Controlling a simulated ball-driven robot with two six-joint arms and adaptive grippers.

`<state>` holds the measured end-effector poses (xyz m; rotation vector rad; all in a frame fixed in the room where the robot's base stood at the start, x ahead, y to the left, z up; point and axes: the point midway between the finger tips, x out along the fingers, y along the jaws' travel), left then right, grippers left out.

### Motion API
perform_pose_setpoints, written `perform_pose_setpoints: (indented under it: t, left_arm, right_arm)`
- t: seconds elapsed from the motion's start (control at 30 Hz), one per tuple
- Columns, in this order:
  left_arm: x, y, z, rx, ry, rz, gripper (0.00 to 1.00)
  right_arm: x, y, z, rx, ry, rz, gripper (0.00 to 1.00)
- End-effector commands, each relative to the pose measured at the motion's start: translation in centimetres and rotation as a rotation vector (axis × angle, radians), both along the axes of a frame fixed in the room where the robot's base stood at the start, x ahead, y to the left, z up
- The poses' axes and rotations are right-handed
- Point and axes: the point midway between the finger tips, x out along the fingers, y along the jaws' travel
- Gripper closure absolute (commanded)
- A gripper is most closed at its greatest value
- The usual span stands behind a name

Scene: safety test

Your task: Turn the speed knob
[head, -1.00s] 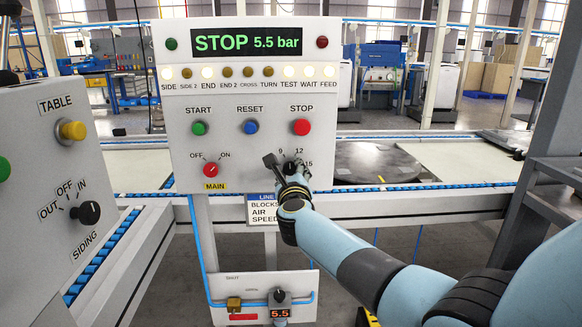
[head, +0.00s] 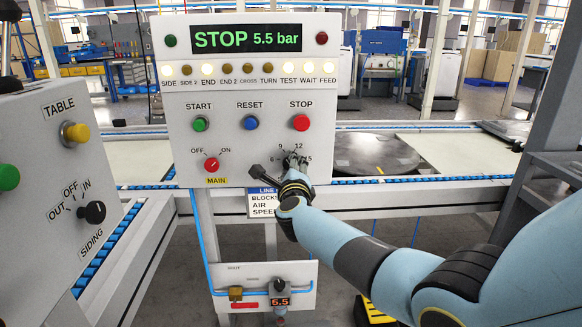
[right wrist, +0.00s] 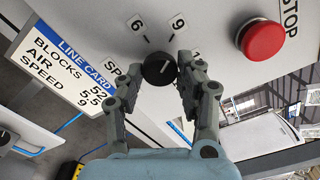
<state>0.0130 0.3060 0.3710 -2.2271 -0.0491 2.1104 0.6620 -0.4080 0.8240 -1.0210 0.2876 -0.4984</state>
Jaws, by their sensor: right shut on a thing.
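The speed knob (right wrist: 159,69) is a round black knob with a white pointer line, on the grey panel below the STOP button. In the right wrist view it sits between my right gripper's fingertips (right wrist: 163,80), with the labels 6 and 9 on the panel beyond it. My right gripper (head: 293,165) is shut on the knob. I cannot tell exactly which mark the pointer line meets. My left gripper is not in view.
The panel (head: 180,140) display (head: 247,39) reads STOP 5.5 bar. A red STOP button (head: 301,123) is close above the knob, and a red main switch (head: 211,164) is to its left. The line card (right wrist: 68,65) lists speed 9. A siding panel (head: 40,150) stands at left.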

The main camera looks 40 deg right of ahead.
Motion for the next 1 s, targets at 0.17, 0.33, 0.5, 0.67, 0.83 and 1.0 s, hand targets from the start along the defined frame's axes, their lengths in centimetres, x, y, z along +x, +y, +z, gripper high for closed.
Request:
perform_pose_setpoints:
  t: [0.17, 0.33, 0.5, 0.67, 0.83, 1.0]
  left_arm:
    - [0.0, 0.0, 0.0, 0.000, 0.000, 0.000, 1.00]
    - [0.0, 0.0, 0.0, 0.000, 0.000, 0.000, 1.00]
    - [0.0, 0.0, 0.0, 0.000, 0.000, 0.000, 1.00]
    - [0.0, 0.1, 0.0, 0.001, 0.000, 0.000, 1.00]
    - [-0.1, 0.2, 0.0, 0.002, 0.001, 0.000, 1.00]
    - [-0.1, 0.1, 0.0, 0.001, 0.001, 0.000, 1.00]
  right_arm:
    - [0.0, 0.1, -0.1, 0.002, 0.002, 0.001, 0.96]
    - [0.0, 0.1, -0.1, 0.002, 0.002, 0.001, 0.56]
    - [0.0, 0.1, -0.1, 0.002, 0.001, 0.001, 0.41]
    - [0.0, 0.0, 0.0, 0.001, 0.000, 0.000, 0.41]
    - [-0.7, 0.5, -0.1, 0.003, 0.000, 0.001, 0.41]
    - [-3.4, 2.1, -0.2, 0.005, 0.001, 0.001, 0.41]
